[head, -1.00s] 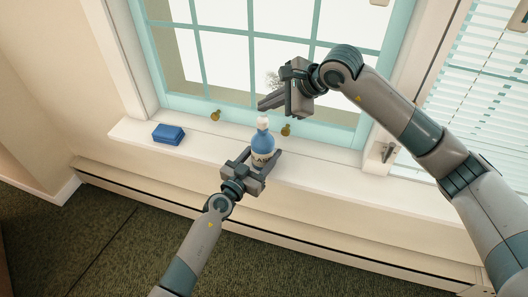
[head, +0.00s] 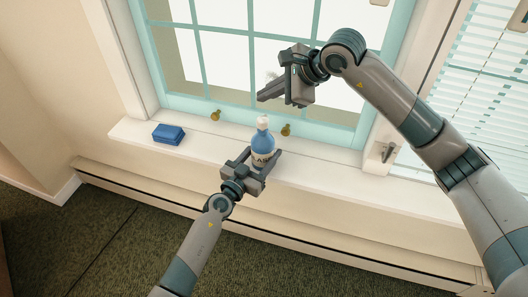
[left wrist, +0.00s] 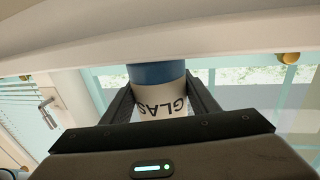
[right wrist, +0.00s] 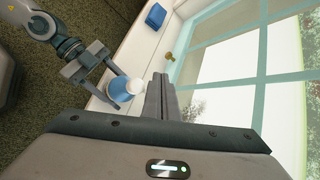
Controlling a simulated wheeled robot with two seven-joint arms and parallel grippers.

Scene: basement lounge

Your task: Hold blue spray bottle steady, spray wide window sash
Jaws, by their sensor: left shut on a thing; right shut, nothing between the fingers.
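The blue spray bottle (head: 263,144) stands upright by the white windowsill, with a white top and a pale label. My left gripper (head: 262,160) is shut around its lower body; the left wrist view shows both fingers against the bottle (left wrist: 157,74). My right gripper (head: 263,97) is shut and empty, above the bottle's white top and apart from it. In the right wrist view its closed fingers (right wrist: 161,95) point past the bottle (right wrist: 122,87). The wide window sash (head: 335,137), pale teal with several panes, is behind. A faint grey speckled patch shows on a pane, partly hidden by my right gripper.
A blue block-like object (head: 168,134) lies on the windowsill (head: 205,150), left of the bottle. Two brass knobs (head: 215,115) are on the sash's lower rail. A window with blinds (head: 480,90) is at the right. The sill left of the bottle is mostly clear.

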